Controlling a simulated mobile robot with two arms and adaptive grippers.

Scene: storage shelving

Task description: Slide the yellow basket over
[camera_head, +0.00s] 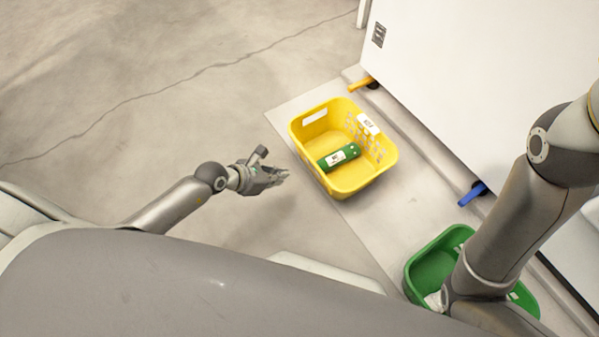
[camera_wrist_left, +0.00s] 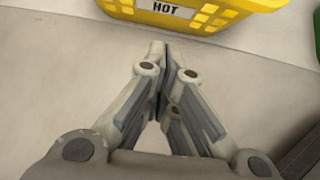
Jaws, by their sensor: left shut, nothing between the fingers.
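The yellow basket (camera_head: 345,190) stands upright on a pale floor strip in the middle of the head view. A green cylindrical item with a white label (camera_head: 341,157) lies inside it. The basket's side with a "HOT" label also shows at the top of the left wrist view (camera_wrist_left: 205,18). My left gripper (camera_head: 284,176) is to the left of the basket, apart from it. Its fingers (camera_wrist_left: 160,48) are shut with nothing between them and point toward the basket wall. My right arm comes in at the right, but its gripper is not visible.
A green basket (camera_head: 412,274) stands at the lower right, partly hidden by my right arm. A large white cabinet (camera_head: 470,75) with an orange lever (camera_head: 361,84) and a blue lever (camera_head: 472,195) stands behind the baskets. Open floor (camera_head: 130,80) lies to the left.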

